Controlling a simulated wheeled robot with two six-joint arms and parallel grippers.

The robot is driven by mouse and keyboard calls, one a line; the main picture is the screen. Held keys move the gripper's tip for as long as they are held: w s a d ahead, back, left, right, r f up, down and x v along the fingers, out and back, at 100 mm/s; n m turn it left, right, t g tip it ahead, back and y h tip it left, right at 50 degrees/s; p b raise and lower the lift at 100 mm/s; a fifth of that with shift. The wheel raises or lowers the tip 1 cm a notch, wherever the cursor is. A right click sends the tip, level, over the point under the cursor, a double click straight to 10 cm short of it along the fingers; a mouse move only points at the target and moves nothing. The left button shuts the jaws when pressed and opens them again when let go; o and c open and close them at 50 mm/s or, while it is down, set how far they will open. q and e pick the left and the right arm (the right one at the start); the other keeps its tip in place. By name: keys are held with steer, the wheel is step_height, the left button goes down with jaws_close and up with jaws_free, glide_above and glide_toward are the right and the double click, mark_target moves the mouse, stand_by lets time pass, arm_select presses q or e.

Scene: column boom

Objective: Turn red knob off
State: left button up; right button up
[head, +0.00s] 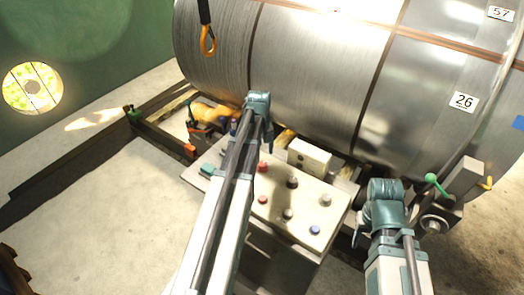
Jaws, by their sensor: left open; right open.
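A pale control panel (273,222) stands on a box in the middle of the head view, with several knobs and buttons on its top. Two red ones show: one in the back row (262,167) and a lower one in front (263,199). I cannot tell from here how either is turned. My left gripper (267,137) is at the end of the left arm, over the panel's back edge and behind the back red knob in the picture; its fingers are mostly hidden. My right gripper (357,237) is by the panel's right edge, small and mostly hidden by its wrist. Neither visibly holds anything.
A large metal coil (320,75) lies behind the panel. A hook (208,42) hangs at upper left. A white box (310,157) sits behind the panel. A green-knobbed lever (431,178) stands at right. The floor (110,190) at left is clear.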

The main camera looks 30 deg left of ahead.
mark_target(262, 165)
arm_select(q)
step_height(262, 165, up, 8)
steer(key=p, duration=0.6)
steer(key=shift+s+f, duration=0.15)
steer(key=shift+f, duration=0.1)
arm_select(e)
step_height(262, 165, up, 8)
steer(key=shift+f, duration=0.25)
arm_select(q)
steer(key=shift+f, duration=0.1)
steer(key=s+d+f+m+b, duration=0.2)
steer(key=s+d+m, duration=0.2)
steer(key=d, duration=0.6)
steer(key=s+d+f+m+y+b, duration=0.1)
steer(key=s+d+f+m+b, duration=0.2)
steer(key=d, duration=0.7)
steer(key=s+d+f+m+b, duration=0.3)
steer(key=s+d+m, duration=0.4)
steer(key=s+d, duration=0.2)
steer(key=shift+d+f+g, duration=0.15)
steer(key=shift+d+g, duration=0.15)
steer(key=shift+d, duration=0.6)
arm_select(e)
step_height(262, 165, down, 9)
steer(key=shift+r, duration=0.2)
